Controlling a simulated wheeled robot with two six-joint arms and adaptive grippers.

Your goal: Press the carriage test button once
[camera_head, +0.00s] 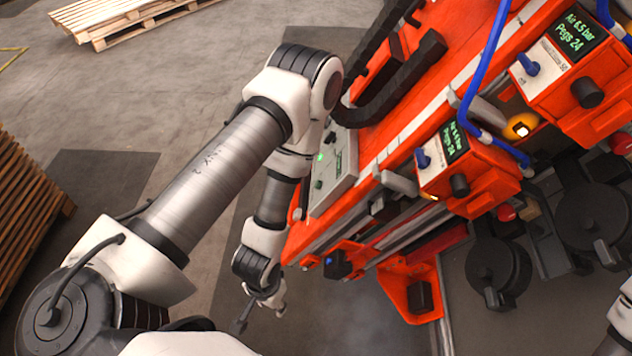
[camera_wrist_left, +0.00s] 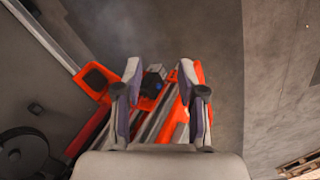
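A grey control panel (camera_head: 335,172) with a lit green spot and small dark knobs is on the side of the orange machine, partly behind my left arm. A small dark unit with a blue face (camera_head: 337,265) sits lower on the orange frame; it also shows between my fingers in the wrist view (camera_wrist_left: 153,84). I cannot tell which control is the carriage test button. My left gripper (camera_head: 262,312) hangs in front of the machine, left of the blue unit and apart from it. Its fingers (camera_wrist_left: 160,80) are spread and empty.
The orange gantry (camera_head: 400,125) carries blue hoses and two display boxes (camera_head: 455,165) (camera_head: 575,70). Dark round units (camera_head: 497,270) stand at the lower right. Wooden pallets (camera_head: 115,20) (camera_head: 25,210) lie at the top and left. The grey floor between is clear.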

